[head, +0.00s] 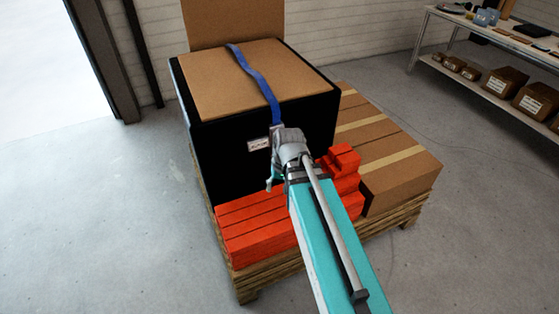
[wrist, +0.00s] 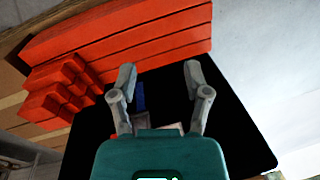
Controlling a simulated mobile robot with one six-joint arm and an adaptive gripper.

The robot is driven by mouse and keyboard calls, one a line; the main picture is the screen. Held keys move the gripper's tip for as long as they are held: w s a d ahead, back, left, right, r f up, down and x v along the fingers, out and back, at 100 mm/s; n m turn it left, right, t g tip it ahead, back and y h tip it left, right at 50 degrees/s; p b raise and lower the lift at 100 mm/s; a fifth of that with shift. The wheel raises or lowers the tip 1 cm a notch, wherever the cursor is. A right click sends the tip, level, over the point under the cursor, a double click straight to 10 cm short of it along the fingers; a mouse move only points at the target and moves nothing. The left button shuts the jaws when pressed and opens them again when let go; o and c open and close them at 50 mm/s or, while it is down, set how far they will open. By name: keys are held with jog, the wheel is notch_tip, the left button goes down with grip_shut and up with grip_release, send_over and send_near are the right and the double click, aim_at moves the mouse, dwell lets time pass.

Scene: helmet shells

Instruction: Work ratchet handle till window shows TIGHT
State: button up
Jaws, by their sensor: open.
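A blue strap (head: 258,78) runs over the top of the large black case (head: 228,165) and down its front. Its lower end shows in the wrist view (wrist: 140,96), with a grey metal piece (wrist: 142,120), perhaps the ratchet, partly hidden by my gripper housing. The ratchet handle cannot be made out clearly. A small white label or window (head: 258,144) is on the case front; its text is too small to read. My gripper (wrist: 160,76) is open, its fingers apart and empty before the black front face. In the head view my arm hides much of it.
Red blocks (head: 252,222) lie along the pallet's front, with a smaller red stack (head: 345,160) to the right. Cardboard boxes (head: 405,160) fill the pallet's right side. A shelf (head: 480,85) stands at back right. The floor at left is clear.

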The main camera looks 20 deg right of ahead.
jog(key=w+d+f+m+t+y+b, duration=0.3)
jog(key=w+d+f+y+b, duration=0.25)
jog(key=w+b, duration=0.4)
jog(key=w+d+f+m+t+y+b, duration=0.35)
jog(key=w+d+f+b, duration=0.3)
jog(key=b, duration=0.55)
jog(key=w+d+f+m+t+y+b, duration=0.1)
jog(key=w+d+t+y+b, duration=0.1)
jog(key=d+b, duration=0.4)
jog(key=shift+w+d+f+m+t, duration=0.15)
jog(key=shift+w+d+m+t, duration=0.25)
jog(key=shift+w+d, duration=0.6)
jog(key=shift+s+d, duration=0.1)
jog(key=shift+s, duration=0.05)
jog(key=x, duration=0.4)
jog(key=b+x, duration=0.1)
jog(key=x, duration=0.4)
jog(key=b+x, duration=0.1)
jog(key=x, duration=0.3)
jog(key=shift+a+r, duration=0.2)
jog(key=shift+a, duration=0.15)
jog(key=shift+c, duration=0.2)
grip_shut()
